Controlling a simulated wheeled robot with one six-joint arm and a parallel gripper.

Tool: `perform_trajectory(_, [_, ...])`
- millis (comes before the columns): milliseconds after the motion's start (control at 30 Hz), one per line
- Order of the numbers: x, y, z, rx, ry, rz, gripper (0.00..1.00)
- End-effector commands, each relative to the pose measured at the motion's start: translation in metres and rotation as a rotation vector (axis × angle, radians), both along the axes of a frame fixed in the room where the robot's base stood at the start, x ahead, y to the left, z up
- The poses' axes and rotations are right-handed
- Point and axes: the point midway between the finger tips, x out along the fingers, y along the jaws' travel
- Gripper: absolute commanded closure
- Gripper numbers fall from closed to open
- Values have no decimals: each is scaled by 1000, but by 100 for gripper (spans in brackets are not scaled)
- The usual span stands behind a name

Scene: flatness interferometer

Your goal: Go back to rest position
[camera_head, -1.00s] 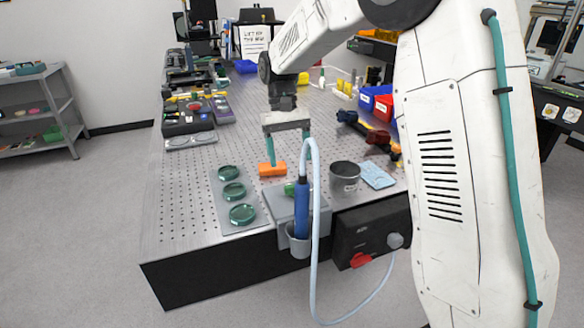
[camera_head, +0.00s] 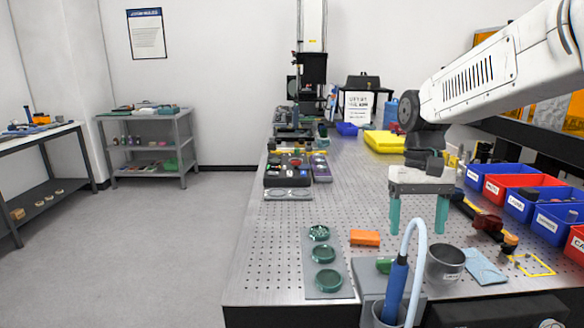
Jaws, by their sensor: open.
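My gripper (camera_head: 418,218) hangs from my white arm at the upper right, over the front right part of the perforated metal table (camera_head: 270,240). Its two green fingers point down, wide apart, with nothing between them. An orange block (camera_head: 365,238) lies on the table to the left of the gripper, clear of it. A blue-handled tool (camera_head: 395,285) with a pale hose stands in a holder at the front edge, below the gripper in the picture. The hose arches close in front of the right finger; I cannot tell the gap.
A grey plate with several green round dishes (camera_head: 326,253) lies left of the block. A metal cup (camera_head: 444,264) and a light blue card (camera_head: 486,267) are at the right. Red and blue bins (camera_head: 545,212) line the right side. The left floor (camera_head: 160,250) is open.

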Motion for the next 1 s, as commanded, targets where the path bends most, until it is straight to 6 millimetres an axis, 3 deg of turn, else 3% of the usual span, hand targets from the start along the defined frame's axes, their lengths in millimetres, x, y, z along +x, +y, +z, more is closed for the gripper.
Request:
perform_trajectory(33, [-22, -2, 9, 0, -33, 0, 27])
perform_trajectory(233, [-99, -9, 21, -2, -140, 4, 27])
perform_trajectory(500, [-191, -14, 4, -8, -279, 8, 27])
perform_trajectory(700, [-225, -16, -14, -11, -336, 9, 27])
perform_trajectory(1000, [-230, -16, -18, -11, -348, 10, 27])
